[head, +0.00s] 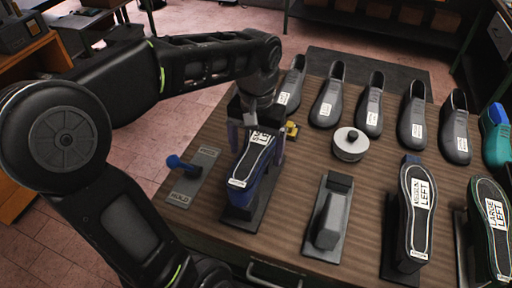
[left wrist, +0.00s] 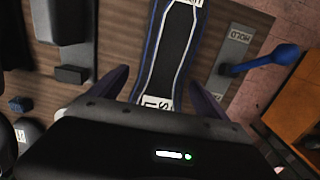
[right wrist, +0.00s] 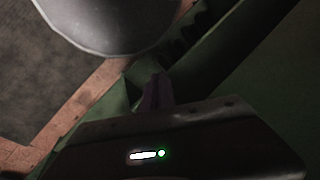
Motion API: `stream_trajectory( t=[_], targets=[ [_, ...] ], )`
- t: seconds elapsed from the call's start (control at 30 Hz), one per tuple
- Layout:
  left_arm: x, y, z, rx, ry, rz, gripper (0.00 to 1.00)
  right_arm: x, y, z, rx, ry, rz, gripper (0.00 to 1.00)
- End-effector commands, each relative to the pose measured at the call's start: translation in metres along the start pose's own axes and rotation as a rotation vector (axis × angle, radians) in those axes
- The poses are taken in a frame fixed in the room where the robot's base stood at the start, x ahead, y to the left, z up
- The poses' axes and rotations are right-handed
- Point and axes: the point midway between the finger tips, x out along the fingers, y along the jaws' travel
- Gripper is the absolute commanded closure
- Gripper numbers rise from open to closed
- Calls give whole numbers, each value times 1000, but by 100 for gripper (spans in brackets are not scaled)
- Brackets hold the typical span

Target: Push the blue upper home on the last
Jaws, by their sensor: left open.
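The blue upper (head: 242,193) sits sole-up on its last at the left of the bench, with white labels at both ends of its dark sole. Whether it is fully seated on the last is hidden. My left gripper (head: 257,142) is open, with its fingers on either side of the upper's far end. In the left wrist view the blue upper (left wrist: 173,50) runs between the fingers of my left gripper (left wrist: 160,92). Contact with the upper cannot be told. My right gripper (right wrist: 157,92) shows only in the right wrist view, fingers together and empty, away from the upper.
A blue-knobbed lever (head: 183,166) on a plate marked HOLD stands left of the upper. A bare stand (head: 328,222), a round tin (head: 350,146) and a yellow item (head: 292,130) are to its right. Labelled soles (head: 418,210) stand farther right; several grey shoes (head: 328,98) line the back.

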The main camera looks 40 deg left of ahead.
Motion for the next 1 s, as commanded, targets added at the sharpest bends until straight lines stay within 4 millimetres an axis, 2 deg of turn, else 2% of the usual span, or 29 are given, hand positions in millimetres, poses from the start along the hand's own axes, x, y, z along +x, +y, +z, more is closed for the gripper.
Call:
stream_trajectory(
  t=[0.33,0.5,0.63,0.7,0.83,1.0],
  targets=[
    [-4,0,0,0,1,0,14,-1,-2,-2,-5,7,-7,100],
    [-27,1,-1,1,5,2,14,2,-1,-2,-5,7,-7,100],
    [-54,0,0,0,2,1,14,-8,-4,-1,-4,5,-5,100],
    [-68,0,0,0,0,0,14,-19,-8,0,-2,2,-2,100],
    [-78,0,0,0,0,0,14,-28,-9,0,1,-2,2,100],
    [-79,0,0,0,0,0,14,-28,-9,1,2,-4,4,100]
  ],
)
